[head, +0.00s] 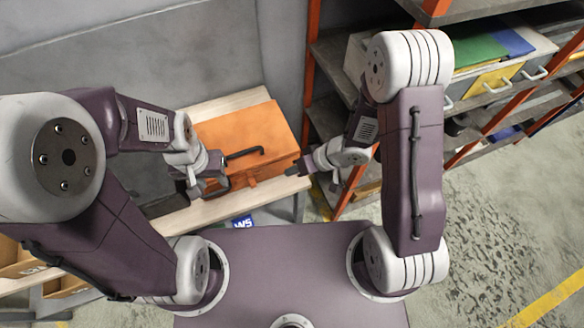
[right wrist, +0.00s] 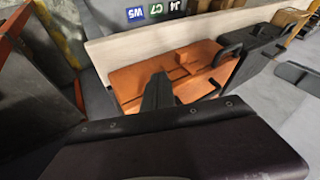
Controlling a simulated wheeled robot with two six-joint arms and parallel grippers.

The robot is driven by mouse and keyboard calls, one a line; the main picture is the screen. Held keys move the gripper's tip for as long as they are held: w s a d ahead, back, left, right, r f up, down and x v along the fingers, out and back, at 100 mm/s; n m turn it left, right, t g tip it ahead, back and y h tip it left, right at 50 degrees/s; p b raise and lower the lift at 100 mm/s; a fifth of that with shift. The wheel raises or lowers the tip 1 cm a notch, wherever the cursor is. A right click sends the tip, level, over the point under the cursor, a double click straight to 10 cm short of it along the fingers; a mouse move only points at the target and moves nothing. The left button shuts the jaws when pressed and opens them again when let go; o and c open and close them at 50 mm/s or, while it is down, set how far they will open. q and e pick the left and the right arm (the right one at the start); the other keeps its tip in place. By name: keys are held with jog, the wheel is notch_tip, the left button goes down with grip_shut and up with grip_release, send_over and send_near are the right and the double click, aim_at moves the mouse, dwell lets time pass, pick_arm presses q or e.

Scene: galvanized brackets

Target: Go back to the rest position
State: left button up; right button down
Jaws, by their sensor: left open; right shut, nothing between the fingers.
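My left gripper (head: 212,186) is in the head view, at the front left of an orange box (head: 250,128). It is open and holds nothing that I can see; whether it touches the box is unclear. My right gripper (head: 293,170) is shut and empty, close to the right front corner of the box. In the right wrist view its dark fingers (right wrist: 158,92) stand in front of the orange box (right wrist: 135,75), hiding part of it.
Metal shelving with orange posts (head: 312,50) and drawers (head: 495,80) stands at the right. Open concrete floor (head: 490,210) lies at the lower right.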

jog(key=w+d+r+m+t+h, duration=0.3)
jog(key=w+d+r+t+h, duration=0.15)
jog(key=w+d+r, duration=0.55)
jog(key=s+d+r+m+g+h, duration=0.2)
jog(key=s+d+m+h, duration=0.1)
jog(key=s+d, duration=0.4)
jog(key=s+a+f+g, duration=0.2)
jog(key=s+g, duration=0.2)
jog(key=s, duration=0.5)
jog(key=shift+s+f+n+y, duration=0.2)
jog(key=shift+f+n+y, duration=0.15)
jog(key=shift+f+n, duration=0.05)
